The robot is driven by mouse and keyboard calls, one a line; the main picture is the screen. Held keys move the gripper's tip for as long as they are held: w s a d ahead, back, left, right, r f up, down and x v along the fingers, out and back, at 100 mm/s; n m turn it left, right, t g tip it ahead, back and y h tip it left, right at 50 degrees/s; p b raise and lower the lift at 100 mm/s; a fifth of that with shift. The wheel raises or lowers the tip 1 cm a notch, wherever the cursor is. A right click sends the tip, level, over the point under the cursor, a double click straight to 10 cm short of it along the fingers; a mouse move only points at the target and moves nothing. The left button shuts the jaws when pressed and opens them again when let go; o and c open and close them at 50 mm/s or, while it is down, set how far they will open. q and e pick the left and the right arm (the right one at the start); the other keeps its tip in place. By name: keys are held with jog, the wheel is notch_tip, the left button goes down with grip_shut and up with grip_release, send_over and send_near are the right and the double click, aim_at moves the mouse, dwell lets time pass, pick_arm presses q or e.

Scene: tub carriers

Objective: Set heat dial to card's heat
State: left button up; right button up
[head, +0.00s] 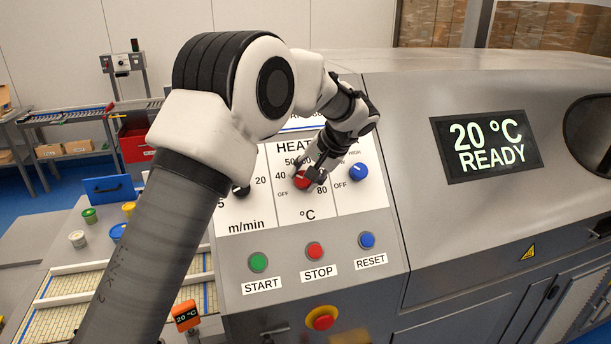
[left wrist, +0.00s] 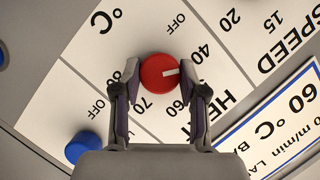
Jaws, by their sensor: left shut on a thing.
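The red heat dial (head: 301,180) sits on the white heat scale of the sloped panel, and it also shows in the left wrist view (left wrist: 155,72). My left gripper (head: 309,177) is shut on the dial, one finger on each side. The dial's white mark points right in the left wrist view, between the 40 and 60 labels, toward a spot hidden by a finger. A blue-bordered card (left wrist: 276,124) shows "60 °C" and a cut-off "0 m/min". In the head view my arm hides most of the card. My right gripper is not in view.
The machine's screen (head: 485,143) reads "20 °C READY". A blue knob (head: 358,172) sits right of the heat dial and a dark speed knob (head: 241,191) left. Green (head: 258,262), red (head: 314,250) and blue (head: 367,240) buttons lie below.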

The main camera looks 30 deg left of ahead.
pick_arm(q)
jog(key=m, duration=0.1)
jog(key=m+y, duration=0.2)
jog(key=m, duration=0.1)
jog(key=shift+d+f, duration=0.1)
jog(key=shift+f, duration=0.15)
jog(key=m, duration=0.1)
jog(key=m+y+b, duration=0.1)
jog(key=m, duration=0.1)
jog(key=shift+f+m+t, duration=0.2)
jog(key=shift+m+t, duration=0.1)
jog(key=m+y+b, duration=0.1)
jog(key=m, duration=0.1)
jog(key=m+t+b, duration=0.1)
jog(key=m, duration=0.1)
jog(key=shift+s+d+f+y, duration=0.1)
jog(key=shift+s+f+y, duration=0.1)
jog(key=shift+y, duration=0.2)
jog(key=shift+m+t+y+b, duration=0.3)
jog(key=shift+m+t+b, duration=0.7)
jog(key=shift+m, duration=1.1)
